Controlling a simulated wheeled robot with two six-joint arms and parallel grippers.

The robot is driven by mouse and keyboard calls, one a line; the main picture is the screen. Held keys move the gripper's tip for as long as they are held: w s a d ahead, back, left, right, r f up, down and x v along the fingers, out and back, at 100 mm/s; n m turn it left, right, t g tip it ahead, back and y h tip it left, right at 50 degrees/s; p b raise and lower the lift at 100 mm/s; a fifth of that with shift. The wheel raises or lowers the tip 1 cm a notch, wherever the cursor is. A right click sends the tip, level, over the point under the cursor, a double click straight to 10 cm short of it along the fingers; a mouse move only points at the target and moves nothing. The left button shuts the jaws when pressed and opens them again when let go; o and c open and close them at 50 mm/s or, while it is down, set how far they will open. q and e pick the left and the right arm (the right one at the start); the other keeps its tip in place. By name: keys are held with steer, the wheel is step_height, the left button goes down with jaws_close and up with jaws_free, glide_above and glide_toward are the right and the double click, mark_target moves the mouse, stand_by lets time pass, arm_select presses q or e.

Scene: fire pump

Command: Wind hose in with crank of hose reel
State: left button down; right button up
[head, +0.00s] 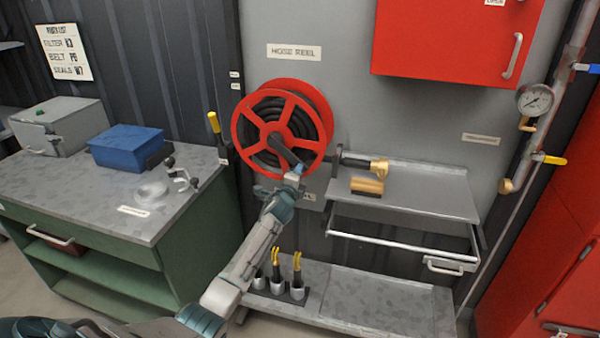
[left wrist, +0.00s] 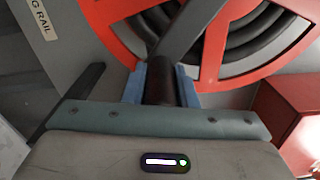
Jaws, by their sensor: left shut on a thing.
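The hose reel (head: 246,130) is a red spoked wheel on the grey wall panel, with black hose wound inside it. Its dark crank arm (head: 284,152) runs from the hub down to the lower right. My left gripper (head: 296,172) is at the crank's outer end, in front of the reel's lower right rim. In the left wrist view, the blue fingers of my left gripper (left wrist: 160,85) are shut on the dark crank handle (left wrist: 159,82), and the crank arm (left wrist: 188,28) rises from it across the red wheel (left wrist: 110,12). My right gripper is not in view.
A grey shelf (head: 430,190) right of the reel bears a nozzle (head: 365,162) and a wooden-handled brush (head: 367,186). A green workbench (head: 100,215) stands left with a blue box (head: 125,145). A red cabinet (head: 450,40) hangs upper right, beside a gauge (head: 535,99).

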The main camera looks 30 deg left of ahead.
arm_select(q)
steer(key=shift+f, duration=0.2)
stand_by(0.3)
steer(key=c, duration=1.4)
jaws_free()
steer(key=shift+c, duration=0.2)
steer(key=shift+o, duration=1.4)
steer(key=shift+a, duration=0.15)
steer(key=b+v, duration=0.1)
steer(key=v, duration=1)
steer(key=shift+w+a, duration=0.1)
